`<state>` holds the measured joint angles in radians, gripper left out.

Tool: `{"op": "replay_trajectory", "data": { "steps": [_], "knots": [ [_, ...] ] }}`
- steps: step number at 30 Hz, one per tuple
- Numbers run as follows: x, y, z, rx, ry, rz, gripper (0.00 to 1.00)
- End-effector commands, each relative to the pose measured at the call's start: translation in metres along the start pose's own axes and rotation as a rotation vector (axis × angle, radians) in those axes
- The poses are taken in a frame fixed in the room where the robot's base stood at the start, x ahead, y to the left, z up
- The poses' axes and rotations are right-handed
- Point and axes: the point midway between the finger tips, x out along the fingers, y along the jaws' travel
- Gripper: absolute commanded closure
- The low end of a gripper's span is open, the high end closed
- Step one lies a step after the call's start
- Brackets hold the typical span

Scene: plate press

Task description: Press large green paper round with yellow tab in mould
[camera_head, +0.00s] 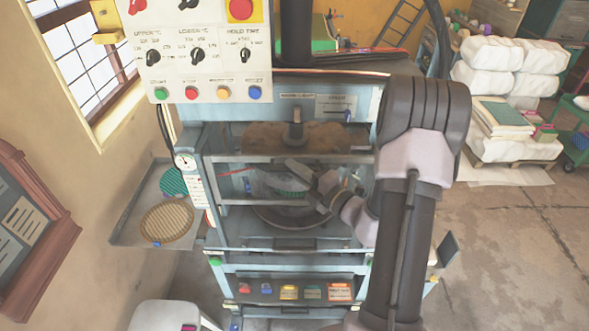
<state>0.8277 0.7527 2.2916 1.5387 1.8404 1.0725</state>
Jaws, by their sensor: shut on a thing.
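A green paper round (290,190) shows in part inside the blue press, over the dark round mould (283,217). No yellow tab can be made out on it. My gripper (303,184) reaches in from the right through the press's front opening and is shut on the green round. The gripper and the press frame hide much of the round, and I cannot tell whether it touches the mould. The upper part of the press (300,137) stands above the gripper.
A side shelf (125,234) at the left holds another green round (173,182) and a tan round (167,221). A control panel (208,45) with knobs and coloured buttons hangs above. Press bars lie close around my gripper.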

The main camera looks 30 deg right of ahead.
Motion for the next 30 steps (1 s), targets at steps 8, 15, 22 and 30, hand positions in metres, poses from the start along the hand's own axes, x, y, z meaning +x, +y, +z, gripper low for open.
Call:
{"op": "replay_trajectory", "data": {
  "steps": [8,15,22,30],
  "knots": [
    [0.000,-0.001,0.000,0.000,0.000,-0.001,1.00],
    [0.000,-0.001,0.000,0.000,0.000,-0.001,0.67],
    [-0.002,-0.001,0.000,0.000,-0.001,-0.001,0.67],
    [-0.053,-0.001,0.002,0.001,-0.006,-0.001,0.67]
  ]
}}
